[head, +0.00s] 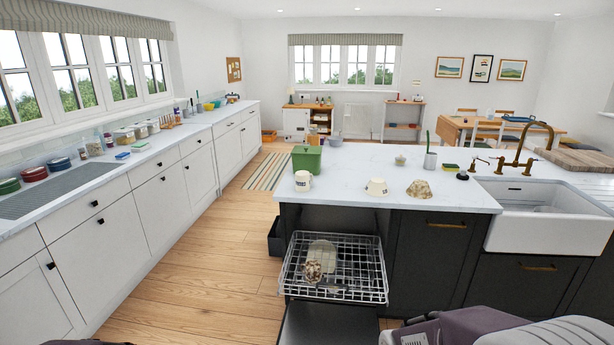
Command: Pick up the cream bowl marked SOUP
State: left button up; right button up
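A small cream bowl (377,187) sits on the white top of the kitchen island, near its front edge and above the pulled-out dish rack. It has faint dark marks on its side, too small to read as SOUP. A cream mug (303,181) with dark marks stands to its left. A brown patterned bowl (420,189) lies just to its right, apparently upside down. Neither of my grippers shows in the head view. Grey and mauve parts of my own body fill the bottom right, well short of the bowl.
A wire dish rack (334,286) is pulled out below the counter, holding a patterned item (313,271) and a plate (322,252). A green tub (307,158) stands behind the mug. A white sink (545,222) is at right. The wooden floor (215,285) at left is clear.

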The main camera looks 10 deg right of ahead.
aim_at(420, 189)
jog(key=i+l+u, duration=0.1)
jog(key=l+u, duration=0.3)
jog(key=l, duration=0.35)
jog(key=l+u, duration=0.35)
jog(key=l, duration=0.4)
jog(key=k+l+u, duration=0.15)
jog(key=l+u, duration=0.25)
jog(key=l, duration=0.3)
jog(key=l+u, duration=0.25)
jog(key=l, duration=0.85)
jog(key=l+u, duration=0.3)
jog(key=l, duration=0.8)
